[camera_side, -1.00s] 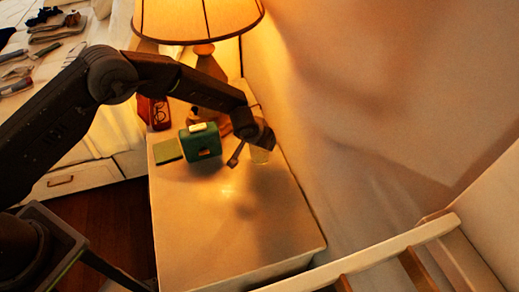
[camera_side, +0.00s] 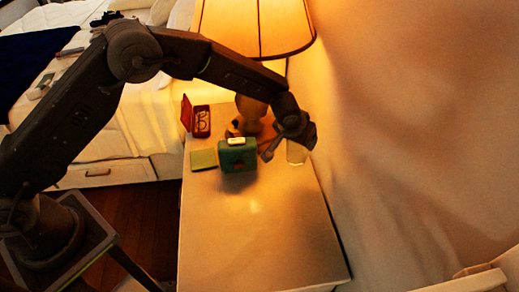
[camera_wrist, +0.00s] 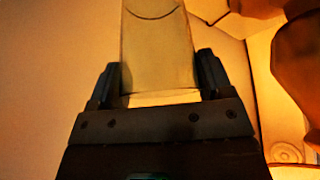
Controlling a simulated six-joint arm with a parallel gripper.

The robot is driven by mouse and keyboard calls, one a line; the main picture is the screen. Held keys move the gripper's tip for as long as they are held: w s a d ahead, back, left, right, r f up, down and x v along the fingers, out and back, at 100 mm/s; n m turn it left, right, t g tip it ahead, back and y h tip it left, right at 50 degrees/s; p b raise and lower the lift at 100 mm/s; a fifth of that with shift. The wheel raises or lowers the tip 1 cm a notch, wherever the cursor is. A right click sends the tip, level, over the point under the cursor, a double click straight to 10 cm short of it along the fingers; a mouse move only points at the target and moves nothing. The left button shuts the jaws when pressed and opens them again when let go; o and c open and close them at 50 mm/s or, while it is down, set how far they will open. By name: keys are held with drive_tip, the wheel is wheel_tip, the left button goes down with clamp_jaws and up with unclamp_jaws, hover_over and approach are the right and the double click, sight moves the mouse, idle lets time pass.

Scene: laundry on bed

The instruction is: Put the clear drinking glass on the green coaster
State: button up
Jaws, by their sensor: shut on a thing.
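The clear drinking glass (camera_side: 297,152) is at the right side of the nightstand, under my gripper (camera_side: 286,146). In the wrist view the glass (camera_wrist: 157,50) stands between the two fingers of my gripper (camera_wrist: 157,82), which is shut on it. I cannot tell surely whether its base touches the nightstand. The green coaster (camera_side: 203,159) is a flat square near the nightstand's left edge. It is empty, to the left of the glass, with a green clock-like box (camera_side: 238,156) between them.
The nightstand's (camera_side: 250,230) front part is bare. A lamp (camera_side: 255,30) stands behind my gripper, its shade close to my arm. An open red case with glasses (camera_side: 201,121) lies behind the coaster. A wall (camera_side: 400,130) rises on the right; the bed (camera_side: 120,130) is left.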

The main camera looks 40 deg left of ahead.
drive_tip(key=shift+s+a+r, duration=0.2)
drive_tip(key=shift+s+a, duration=0.1)
drive_tip(key=shift+a, duration=0.05)
drive_tip(key=s+a+r, duration=0.1)
drive_tip(key=s+a, duration=1.7)
drive_tip(key=a, duration=0.4)
drive_tip(key=shift+w+a+f, duration=1.05)
drive_tip(key=shift+w+f, duration=0.1)
drive_tip(key=shift+f, duration=0.5)
drive_tip(key=shift+w+a+f, duration=1)
drive_tip(key=shift+w+f, duration=0.15)
drive_tip(key=shift+f, duration=0.55)
drive_tip(key=shift+w+a+f, duration=1.05)
drive_tip(key=shift+w+f, duration=0.1)
drive_tip(key=shift+f, duration=0.5)
drive_tip(key=shift+f, duration=0.1)
drive_tip(key=o, duration=1)
drive_tip(key=shift+o, duration=0.2)
